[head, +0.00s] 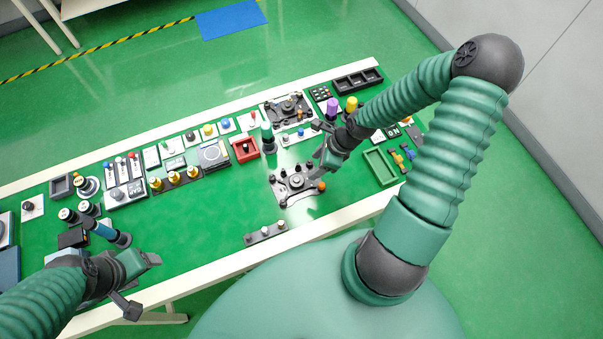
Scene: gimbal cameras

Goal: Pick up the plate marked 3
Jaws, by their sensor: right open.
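I cannot make out a mark 3 on any plate at this size. A dark plate with a round knob and an orange ball (291,188) lies on the green table, just below my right gripper in the picture. A similar dark plate (281,112) sits farther back on a white base. My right gripper (318,162) is open and empty, above the table close to the nearer dark plate. I cannot tell its exact height. My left gripper (143,284) has its fingers spread and holds nothing, near the table's front edge at the lower left.
A red square box (245,150) and a green tray (380,167) flank the middle. A small grey strip with several knobs (265,234) lies near the front edge. Several switch panels (125,192) line the back and left. The green surface at front centre is mostly clear.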

